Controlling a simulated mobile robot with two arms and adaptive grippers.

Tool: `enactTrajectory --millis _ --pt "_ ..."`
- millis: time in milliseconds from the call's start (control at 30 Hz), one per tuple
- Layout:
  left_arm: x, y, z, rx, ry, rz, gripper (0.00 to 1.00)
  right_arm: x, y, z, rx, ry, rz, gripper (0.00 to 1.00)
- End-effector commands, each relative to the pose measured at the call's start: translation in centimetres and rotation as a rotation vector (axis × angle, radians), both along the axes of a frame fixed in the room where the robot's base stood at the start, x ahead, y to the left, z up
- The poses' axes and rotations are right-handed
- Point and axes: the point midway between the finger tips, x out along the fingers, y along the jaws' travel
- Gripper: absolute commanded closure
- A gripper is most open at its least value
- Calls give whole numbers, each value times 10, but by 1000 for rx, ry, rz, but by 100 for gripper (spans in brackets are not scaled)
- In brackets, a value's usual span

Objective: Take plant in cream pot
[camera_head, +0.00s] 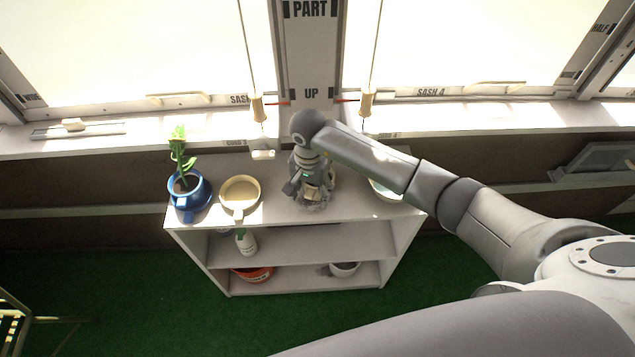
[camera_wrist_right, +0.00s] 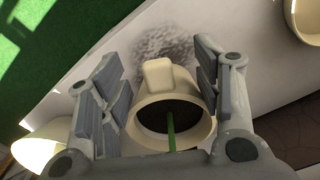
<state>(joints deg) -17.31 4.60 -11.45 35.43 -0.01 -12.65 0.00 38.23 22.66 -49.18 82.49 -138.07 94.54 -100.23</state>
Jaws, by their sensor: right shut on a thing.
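The plant in the cream pot shows in the right wrist view as a cream pot (camera_wrist_right: 150,129) with a blocky handle, dark soil and a thin green stem. My right gripper (camera_wrist_right: 157,62) has a finger on each side of this pot and is shut on it. There the gripper hides most of the pot, and I cannot tell whether the pot touches the shelf top. My left gripper is not in view.
A blue pot with a plant (camera_head: 188,197) and a cream mug-like pot (camera_head: 240,192) stand left of the gripper. A pale bowl-like pot (camera_head: 384,192) is close on its right. Lower shelves hold a white pot (camera_head: 247,245), a red pot (camera_head: 254,275) and a greyish pot (camera_head: 345,269).

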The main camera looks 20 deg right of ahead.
Motion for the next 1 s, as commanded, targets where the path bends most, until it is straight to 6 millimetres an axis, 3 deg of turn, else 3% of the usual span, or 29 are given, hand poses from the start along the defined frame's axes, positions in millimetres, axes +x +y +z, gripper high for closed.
enactTrajectory --millis 33,200,567,767,1000 --pt "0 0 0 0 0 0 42 0 0 0 0 0 0 69" --pt "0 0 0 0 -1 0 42 1 0 1 0 -1 0 88" --pt "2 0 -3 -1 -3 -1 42 1 -1 5 0 -4 1 88" --pt "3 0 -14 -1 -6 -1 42 3 -2 30 -3 -8 1 88" --pt "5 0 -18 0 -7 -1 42 -34 13 76 0 -8 6 89"
